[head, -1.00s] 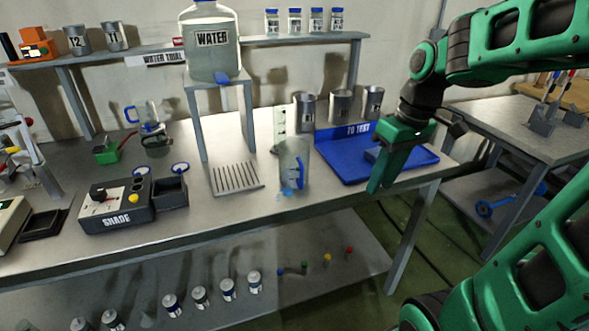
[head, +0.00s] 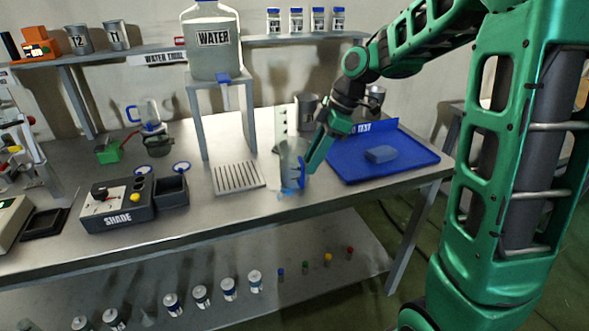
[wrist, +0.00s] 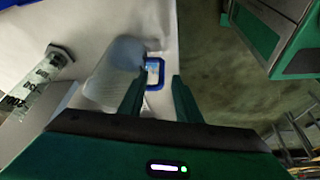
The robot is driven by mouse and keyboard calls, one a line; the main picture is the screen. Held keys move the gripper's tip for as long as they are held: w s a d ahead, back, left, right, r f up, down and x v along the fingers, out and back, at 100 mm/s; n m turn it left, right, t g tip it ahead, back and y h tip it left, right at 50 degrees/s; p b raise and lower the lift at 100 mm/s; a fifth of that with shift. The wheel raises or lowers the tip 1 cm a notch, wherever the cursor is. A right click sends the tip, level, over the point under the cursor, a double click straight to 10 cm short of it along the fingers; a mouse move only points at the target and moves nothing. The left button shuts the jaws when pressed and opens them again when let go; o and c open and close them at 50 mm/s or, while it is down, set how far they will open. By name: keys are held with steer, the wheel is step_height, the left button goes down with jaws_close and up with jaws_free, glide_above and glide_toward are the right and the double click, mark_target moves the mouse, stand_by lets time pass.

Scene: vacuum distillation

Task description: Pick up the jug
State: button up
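The jug (head: 290,160) is clear, with a blue handle on its right side. It stands upright near the table's front edge, to the right of the slotted grate. My gripper (head: 314,160) is beside the handle, at the jug's right. In the wrist view, the jug (wrist: 116,68) lies up and left, and its blue handle (wrist: 161,72) shows just beyond and between the fingertips. My gripper (wrist: 158,88) is open, with a clear gap between its fingers. I cannot tell whether a finger touches the jug.
A blue tray (head: 415,168) with a blue block lies right of the jug. Metal cups stand behind it. A water tank (head: 213,50) sits on a stand at the back. A graduated cylinder (wrist: 42,82) stands near the jug. A second blue-handled jug (head: 150,112) is at the left.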

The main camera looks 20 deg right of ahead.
mark_target(297, 167)
steer(key=shift+x, duration=2.7)
steer(key=shift+s, duration=0.15)
jaws_close()
